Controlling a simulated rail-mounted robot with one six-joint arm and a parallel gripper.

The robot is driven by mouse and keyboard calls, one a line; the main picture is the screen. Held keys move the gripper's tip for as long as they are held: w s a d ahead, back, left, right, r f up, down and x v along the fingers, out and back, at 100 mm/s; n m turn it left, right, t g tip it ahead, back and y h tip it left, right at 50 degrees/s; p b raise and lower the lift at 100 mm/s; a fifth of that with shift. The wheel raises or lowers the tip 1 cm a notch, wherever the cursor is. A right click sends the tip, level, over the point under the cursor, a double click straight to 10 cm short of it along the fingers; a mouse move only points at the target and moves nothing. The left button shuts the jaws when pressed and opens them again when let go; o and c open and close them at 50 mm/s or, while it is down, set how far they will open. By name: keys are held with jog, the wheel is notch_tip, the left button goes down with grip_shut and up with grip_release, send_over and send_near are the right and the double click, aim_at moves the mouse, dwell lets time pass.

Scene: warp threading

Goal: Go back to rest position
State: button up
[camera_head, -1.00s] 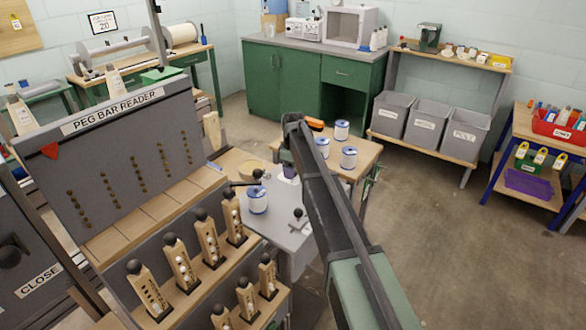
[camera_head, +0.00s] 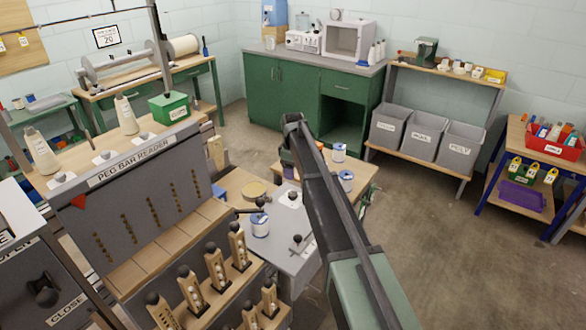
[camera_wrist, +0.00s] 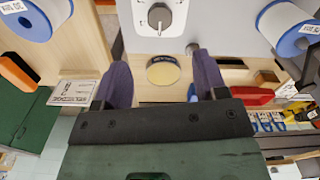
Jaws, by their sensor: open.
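My arm (camera_head: 335,210) reaches out across the middle of the head view. Its far end hides my gripper there. In the wrist view my gripper (camera_wrist: 163,78) is open, with its two purple fingers wide apart and nothing held between them. A round yellowish tin (camera_wrist: 163,70) shows in the gap between the fingers, but I see no contact. No rest position is marked in view.
The peg bar reader (camera_head: 150,200) stands at left, with upright wooden peg bars (camera_head: 216,267) before it. A white-and-blue spool (camera_head: 260,225) stands on a grey plate near my arm. More spools (camera_head: 339,152) stand on a small wooden table behind. Open floor (camera_head: 430,255) lies at right.

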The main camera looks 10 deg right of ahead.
jog(key=shift+f, duration=0.15)
jog(key=s+m, duration=1.1)
jog(key=s, duration=2.6)
jog(key=shift+s, duration=0.4)
jog(key=shift+a, duration=0.1)
jog(key=shift+c, duration=0.5)
